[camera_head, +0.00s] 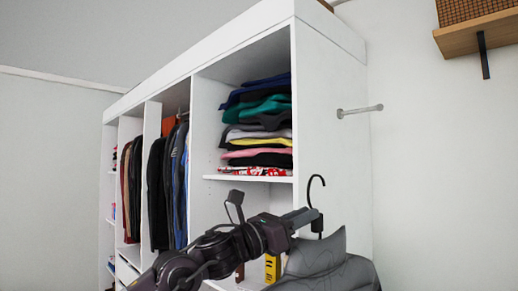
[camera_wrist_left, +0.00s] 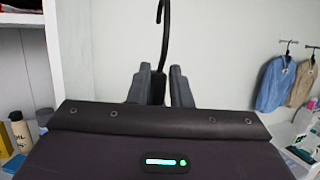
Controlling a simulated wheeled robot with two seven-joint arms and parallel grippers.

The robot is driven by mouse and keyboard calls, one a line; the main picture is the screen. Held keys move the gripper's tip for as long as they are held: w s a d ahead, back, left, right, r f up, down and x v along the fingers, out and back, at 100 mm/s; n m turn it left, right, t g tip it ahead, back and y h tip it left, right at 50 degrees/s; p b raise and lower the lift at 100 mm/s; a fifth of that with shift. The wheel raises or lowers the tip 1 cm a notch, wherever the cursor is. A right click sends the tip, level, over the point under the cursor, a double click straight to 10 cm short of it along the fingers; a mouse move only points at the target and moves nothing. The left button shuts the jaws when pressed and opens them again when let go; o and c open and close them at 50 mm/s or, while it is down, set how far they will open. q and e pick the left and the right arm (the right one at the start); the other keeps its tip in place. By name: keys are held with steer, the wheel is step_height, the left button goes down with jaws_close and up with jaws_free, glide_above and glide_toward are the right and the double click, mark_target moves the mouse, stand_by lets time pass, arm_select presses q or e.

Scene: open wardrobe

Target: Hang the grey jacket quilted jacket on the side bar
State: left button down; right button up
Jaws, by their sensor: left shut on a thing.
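The grey quilted jacket (camera_head: 328,264) hangs on a black hanger (camera_head: 316,190) at the lower right of the head view. My left gripper (camera_head: 315,216) is shut on the hanger just below its hook. The hook also shows upright between the fingers in the left wrist view (camera_wrist_left: 163,45). The side bar (camera_head: 360,110) is a short metal peg with a round end on the white wardrobe's right side panel. The hook is below the bar and apart from it. The jacket's lower part is out of frame. My right gripper is not in view.
The white wardrobe (camera_head: 334,75) holds folded clothes (camera_head: 258,125) and hanging garments (camera_head: 168,190). A wooden shelf (camera_head: 480,30) with a dark bracket is on the wall at the upper right. The space around the bar is clear.

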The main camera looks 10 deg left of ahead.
arm_select(q)
steer(key=s+a+r+t, duration=0.1)
steer(key=s+a+r, duration=0.1)
steer(key=r, duration=0.6)
steer(key=s+a+r+n+y+p, duration=0.1)
steer(key=s+a+r, duration=0.1)
steer(key=r, duration=0.7)
steer(key=s+a+r+t+y+p, duration=0.1)
steer(key=a+r, duration=0.3)
steer(key=r, duration=0.4)
steer(key=shift+s+r+n+t, duration=0.3)
steer(key=shift+s+r, duration=0.05)
steer(key=shift+s, duration=0.05)
steer(key=shift+w, duration=0.1)
